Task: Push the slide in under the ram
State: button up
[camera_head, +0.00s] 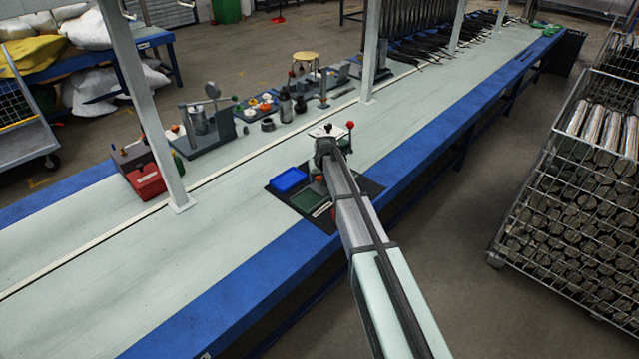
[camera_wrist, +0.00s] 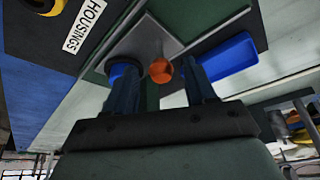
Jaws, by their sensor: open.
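In the wrist view my gripper (camera_wrist: 160,75) is open. Its two dark fingers stand on either side of an orange knob (camera_wrist: 159,70); I cannot tell whether they touch it. The knob sits by a grey plate (camera_wrist: 148,42), which looks like the slide. In the head view my arm covers most of this spot, and a bit of orange shows beside it. A lever with a red ball (camera_head: 350,125) stands just behind my wrist, next to a white plate (camera_head: 324,131). The ram itself is hidden or cannot be made out.
A blue tray (camera_head: 289,180) and a green tray (camera_head: 307,202) lie left of my arm on a dark mat (camera_head: 371,188). A HOUSINGS label (camera_wrist: 86,24) shows in the wrist view. A bench post (camera_head: 146,110) stands to the left. The front left bench is clear.

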jog(key=shift+x, duration=2.4)
grip_shut()
